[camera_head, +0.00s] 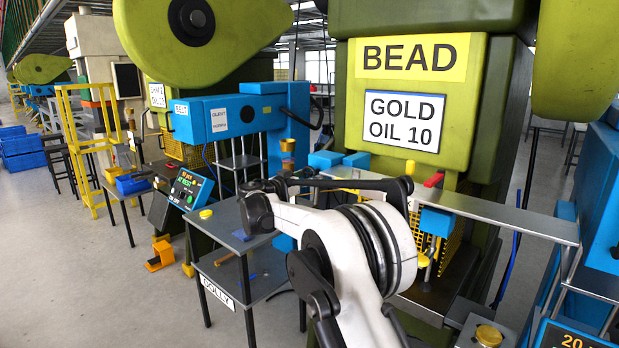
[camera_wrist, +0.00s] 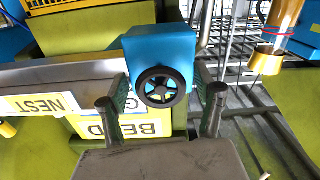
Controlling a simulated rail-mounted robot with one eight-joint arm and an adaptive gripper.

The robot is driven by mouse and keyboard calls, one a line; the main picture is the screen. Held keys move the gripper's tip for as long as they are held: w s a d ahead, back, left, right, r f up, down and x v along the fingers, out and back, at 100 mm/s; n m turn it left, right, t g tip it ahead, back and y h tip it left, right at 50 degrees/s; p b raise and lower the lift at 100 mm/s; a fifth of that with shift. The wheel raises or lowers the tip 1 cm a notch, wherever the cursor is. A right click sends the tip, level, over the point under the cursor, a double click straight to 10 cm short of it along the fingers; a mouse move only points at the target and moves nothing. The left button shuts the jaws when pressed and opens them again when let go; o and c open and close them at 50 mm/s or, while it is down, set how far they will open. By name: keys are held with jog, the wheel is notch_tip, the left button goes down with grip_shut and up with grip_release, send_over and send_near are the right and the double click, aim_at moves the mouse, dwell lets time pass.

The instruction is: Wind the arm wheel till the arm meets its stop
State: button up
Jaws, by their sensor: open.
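In the wrist view, a small black spoked handwheel (camera_wrist: 161,87) sits on the face of a blue box (camera_wrist: 158,50). My gripper (camera_wrist: 162,100) is open, with one finger to the left of the wheel and the other to its right. The fingers show gaps to the wheel's rim, and I cannot tell how deep they reach beside it. I cannot make out the wheel or my fingertips in the head view, where my own arm covers the middle. No stop can be picked out.
A grey rail (camera_wrist: 60,80) with a NEST label runs left of the blue box. A brass-coloured cylinder (camera_wrist: 268,60) stands to its right. In the head view, the green BEAD press (camera_head: 480,100) stands behind my arm, and a grey DOLLY table (camera_head: 225,228) stands left of it.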

jog(key=shift+c, duration=0.5)
jog(key=c, duration=1.1)
jog(key=shift+n+b, duration=0.3)
jog(key=shift+n, duration=0.4)
jog(key=o, duration=1.2)
